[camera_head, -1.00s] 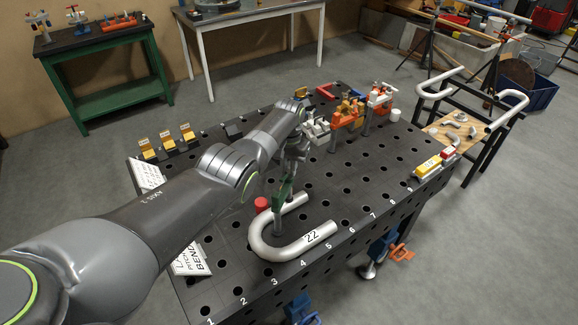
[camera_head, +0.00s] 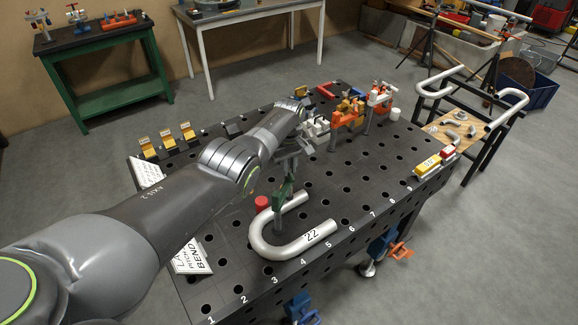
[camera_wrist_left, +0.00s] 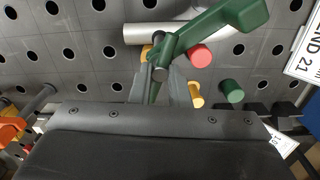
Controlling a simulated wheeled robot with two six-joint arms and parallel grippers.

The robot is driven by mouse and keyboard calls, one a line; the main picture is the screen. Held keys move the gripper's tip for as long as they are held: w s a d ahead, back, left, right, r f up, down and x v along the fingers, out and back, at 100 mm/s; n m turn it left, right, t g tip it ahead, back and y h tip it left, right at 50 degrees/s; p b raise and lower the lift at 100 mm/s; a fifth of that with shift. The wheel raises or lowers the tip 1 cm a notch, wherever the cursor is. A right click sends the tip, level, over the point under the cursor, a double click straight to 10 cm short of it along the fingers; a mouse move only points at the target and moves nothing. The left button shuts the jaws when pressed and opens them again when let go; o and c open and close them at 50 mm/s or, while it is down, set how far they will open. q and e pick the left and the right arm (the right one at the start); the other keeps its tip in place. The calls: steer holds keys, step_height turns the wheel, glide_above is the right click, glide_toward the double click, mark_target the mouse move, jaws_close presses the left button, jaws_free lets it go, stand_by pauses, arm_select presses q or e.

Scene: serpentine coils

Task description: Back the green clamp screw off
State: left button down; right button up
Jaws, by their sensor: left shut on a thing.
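The green clamp (camera_head: 282,197) stands upright on the black hole table inside the curve of the silver U-bent tube marked 22 (camera_head: 270,246). In the left wrist view the green clamp (camera_wrist_left: 212,28) reaches over the tube (camera_wrist_left: 160,33), its long arm toward the upper right. My left gripper (camera_head: 287,166) is above the clamp, at its upper end. In the left wrist view the fingers of my left gripper (camera_wrist_left: 163,82) are shut on the clamp screw (camera_wrist_left: 160,73), which they partly hide. My right gripper is out of view.
A red cylinder (camera_head: 261,203) stands close beside the clamp. Yellow stops (camera_head: 166,142) line the left table edge, and orange clamps (camera_head: 348,112) stand at the back. White signs (camera_head: 190,260) lie at the left edge.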

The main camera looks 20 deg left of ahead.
arm_select(q)
steer(key=shift+r+n, duration=0.1)
steer(key=shift+n, duration=0.8)
steer(key=c, duration=1.4)
jaws_free()
steer(key=shift+o, duration=0.2)
